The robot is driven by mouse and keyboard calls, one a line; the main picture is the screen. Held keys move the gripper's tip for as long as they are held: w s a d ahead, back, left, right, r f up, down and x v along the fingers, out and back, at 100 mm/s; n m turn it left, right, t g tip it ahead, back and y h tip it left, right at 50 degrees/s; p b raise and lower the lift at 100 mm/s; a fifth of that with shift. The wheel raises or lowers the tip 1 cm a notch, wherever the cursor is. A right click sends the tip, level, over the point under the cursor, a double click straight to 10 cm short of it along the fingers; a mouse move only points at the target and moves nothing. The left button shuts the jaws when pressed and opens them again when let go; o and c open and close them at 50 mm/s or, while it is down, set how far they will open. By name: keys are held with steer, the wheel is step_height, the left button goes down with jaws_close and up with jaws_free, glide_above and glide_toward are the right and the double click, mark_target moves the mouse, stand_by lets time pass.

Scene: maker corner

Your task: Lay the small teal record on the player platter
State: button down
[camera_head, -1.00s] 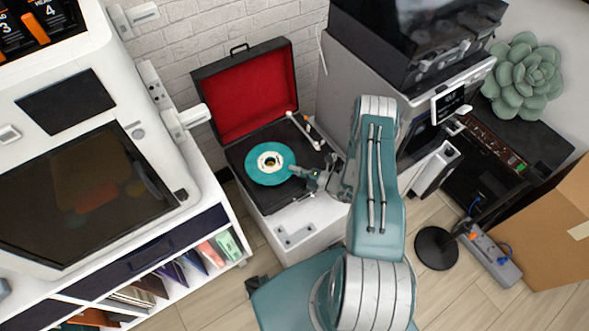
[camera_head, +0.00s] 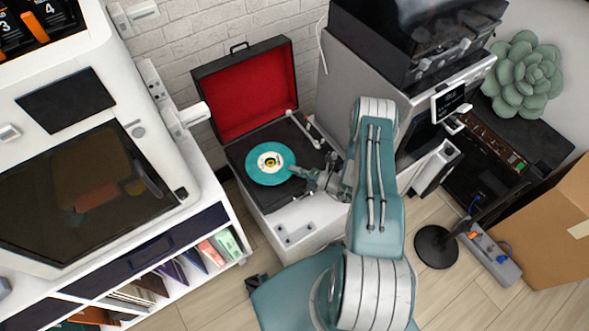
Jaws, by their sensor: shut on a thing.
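The small teal record (camera_head: 257,174), with a white and yellow label, is over the platter area of the open record player (camera_head: 266,208). My gripper (camera_head: 294,172) is shut on the record's right edge. The record hides the platter under it, and I cannot tell whether it touches the platter or is held just above it. The player's tonearm (camera_head: 303,130) is at the right of its deck, clear of the record.
The player's red-lined lid (camera_head: 246,92) stands open behind the deck. A large white machine (camera_head: 110,160) is at left, above shelves of sleeves. A grey appliance (camera_head: 385,85) stands close at right. A black stand (camera_head: 437,247) and cardboard box (camera_head: 560,230) are farther right.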

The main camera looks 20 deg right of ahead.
steer(key=shift+f, duration=0.35)
stand_by(0.3)
steer(key=c, duration=0.7)
jaws_free()
steer(key=v, duration=1.2)
steer(key=shift+f, duration=0.15)
